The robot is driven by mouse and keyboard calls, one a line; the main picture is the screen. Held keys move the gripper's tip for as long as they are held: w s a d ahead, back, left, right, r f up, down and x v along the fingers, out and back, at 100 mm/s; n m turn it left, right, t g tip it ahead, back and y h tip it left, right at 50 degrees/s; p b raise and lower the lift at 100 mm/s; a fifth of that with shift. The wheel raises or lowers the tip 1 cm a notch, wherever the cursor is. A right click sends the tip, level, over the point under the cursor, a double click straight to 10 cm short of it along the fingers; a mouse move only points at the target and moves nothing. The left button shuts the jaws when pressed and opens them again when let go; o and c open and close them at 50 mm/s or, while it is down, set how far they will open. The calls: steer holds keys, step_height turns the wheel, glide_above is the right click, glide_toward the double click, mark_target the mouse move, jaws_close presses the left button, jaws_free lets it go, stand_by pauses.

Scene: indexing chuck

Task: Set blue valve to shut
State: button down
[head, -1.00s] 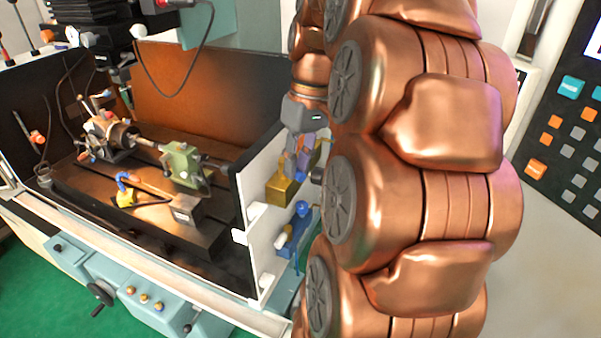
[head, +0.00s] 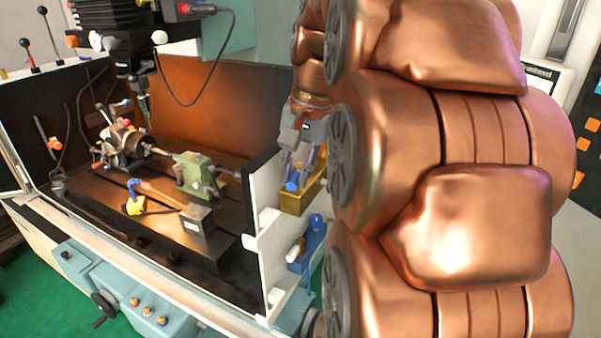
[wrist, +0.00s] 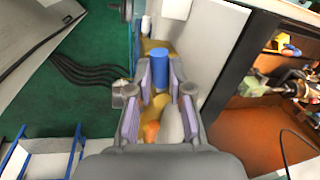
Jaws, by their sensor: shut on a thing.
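My gripper (wrist: 161,76) is shut on a blue cylindrical piece (wrist: 160,66), which sits between the two lavender finger pads. In the head view the blue piece (head: 292,186) shows at the fingertips, right at a yellow box (head: 304,202) on the white side panel. Whether it still rests in the box is unclear. A blue lever-like part on a yellow body (head: 135,207) stands inside the machine, left of the vise-like block. I cannot tell which blue part is the valve.
The white panel (head: 266,215) stands close beside the gripper. A blue holder (head: 306,252) with a blue knob hangs below the yellow box. The chuck (head: 124,145) and green tailstock (head: 195,175) are inside the enclosure. Dark hoses (wrist: 88,75) cross the green floor.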

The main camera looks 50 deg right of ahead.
mark_target(293, 176)
steer(key=shift+w+a+m, duration=0.1)
steer(key=shift+w+m, duration=0.05)
steer(key=shift+m, duration=0.35)
steer(key=c, duration=1.1)
jaws_free()
steer(key=shift+c, duration=0.8)
steer(key=shift+r, duration=0.2)
steer(key=shift+c, duration=0.4)
step_height(293, 176, up, 5)
steer(key=p, duration=0.5)
steer(key=shift+a+f, duration=0.1)
steer(key=shift+f, duration=0.05)
